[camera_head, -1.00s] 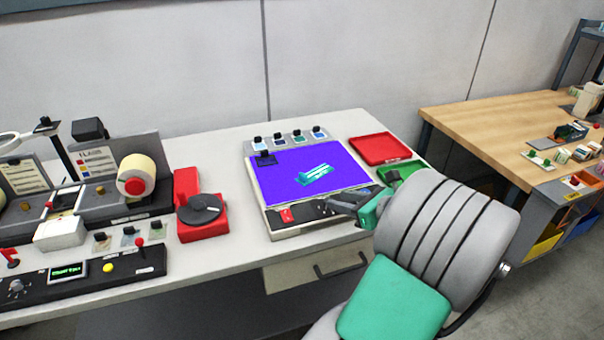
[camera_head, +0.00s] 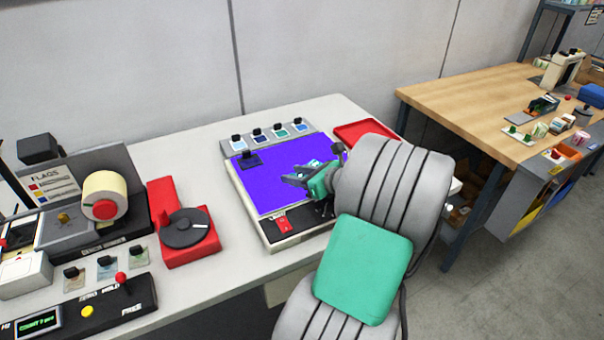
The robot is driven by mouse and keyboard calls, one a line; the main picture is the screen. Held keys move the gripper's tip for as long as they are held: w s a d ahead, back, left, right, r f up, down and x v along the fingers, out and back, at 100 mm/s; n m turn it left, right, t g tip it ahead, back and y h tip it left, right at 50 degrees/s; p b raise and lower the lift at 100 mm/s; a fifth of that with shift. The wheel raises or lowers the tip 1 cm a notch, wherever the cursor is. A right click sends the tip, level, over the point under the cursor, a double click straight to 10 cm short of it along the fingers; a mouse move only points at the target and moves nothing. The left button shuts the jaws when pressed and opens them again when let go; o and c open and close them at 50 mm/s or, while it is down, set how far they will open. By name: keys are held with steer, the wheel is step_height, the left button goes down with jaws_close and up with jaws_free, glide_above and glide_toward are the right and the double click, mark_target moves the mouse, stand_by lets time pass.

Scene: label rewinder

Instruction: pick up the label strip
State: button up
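The purple lit panel (camera_head: 270,163) of a white box lies flat on the grey bench. My gripper (camera_head: 290,180) is low over the middle of this panel, coming in from the right. Its dark fingers point left; the gap between them is too small to make out. A small pale cyan patch (camera_head: 316,163) shows just behind the gripper and looks like part of the label strip. My gripper hides most of that spot, so I cannot tell whether the fingers touch or hold the strip.
Several small colour tiles with black knobs (camera_head: 277,132) line the panel's back edge. A dark clip (camera_head: 250,159) sits at its left back corner. A red tray (camera_head: 362,133) is behind my arm. A red base with a black disc (camera_head: 184,232) stands left.

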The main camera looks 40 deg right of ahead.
steer(key=shift+x, duration=1)
steer(key=shift+s, duration=0.1)
jaws_close()
